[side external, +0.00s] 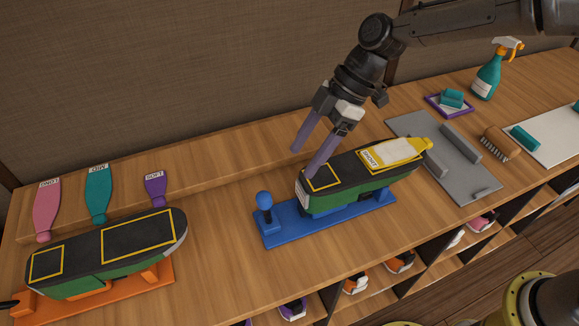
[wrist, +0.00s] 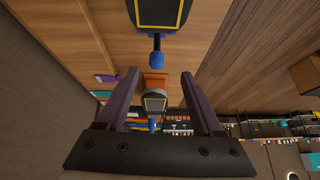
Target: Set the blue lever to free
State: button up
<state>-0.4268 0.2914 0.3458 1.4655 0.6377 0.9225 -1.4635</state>
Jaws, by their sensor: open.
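The blue lever (side external: 264,205) has a round ball knob and stands roughly upright at the left end of a blue base (side external: 273,238). A black and green shoe-shaped body (side external: 345,178) with yellow outlines is mounted on that base. My gripper (side external: 303,163) is open and empty, with purple fingers near the left end of that body, to the right of and above the lever. In the wrist view, a blue knob (wrist: 157,60) shows between and beyond the fingertips of my gripper (wrist: 160,74). I see no free marking on the lever.
A yellow labelled piece (side external: 395,153) lies on the body's right end. A similar body on an orange base (side external: 150,278) stands left, below pink, teal and purple labelled pieces. A grey mat (side external: 470,185) and spray bottle (side external: 488,75) are right. Table between the bases is clear.

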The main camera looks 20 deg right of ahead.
jog(key=r+h, duration=0.1)
jog(key=r, duration=0.1)
jog(key=h, duration=0.5)
send_over(265, 205)
jog(key=w, duration=0.2)
jog(key=shift+s+d+f+n, duration=0.2)
jog(key=shift+f+n, duration=0.1)
jog(key=shift+f, duration=0.05)
notch_tip(265, 205, down, 14)
jog(key=shift+r, duration=0.2)
grip_shut()
dwell(0.8)
